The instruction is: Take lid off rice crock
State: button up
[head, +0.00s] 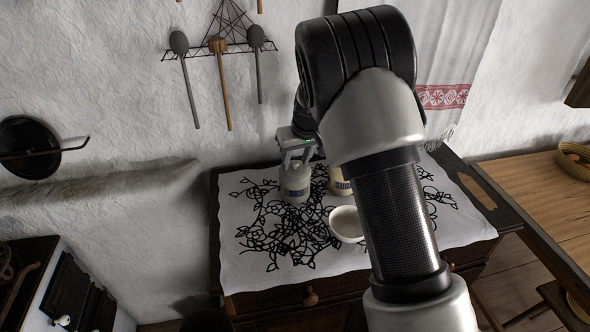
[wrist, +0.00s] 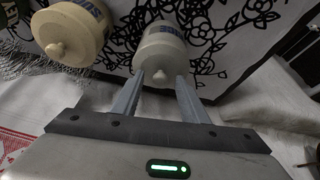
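The rice crock (head: 295,186), a pale jar with a blue label, stands on the patterned cloth at the back left of the cabinet top. Its off-white lid (wrist: 159,58) with a round knob (wrist: 160,74) is on it in the wrist view. My gripper (head: 297,162) is just above the crock, pointing down. In the wrist view the gripper (wrist: 159,76) is open, with one finger on each side of the knob. Gaps show between the knob and both fingers. I cannot tell whether the fingertips are level with the knob.
A second lidded crock (head: 340,182) stands close on the right, partly hidden by my arm; it also shows in the wrist view (wrist: 72,36). A white bowl (head: 346,224) is in front of it. The cloth's (head: 262,262) front left is clear. Spoons (head: 220,75) hang behind.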

aim_at(296, 164)
jog(key=shift+c, duration=0.4)
grip_shut()
jog(key=shift+r, duration=0.15)
notch_tip(296, 164, up, 10)
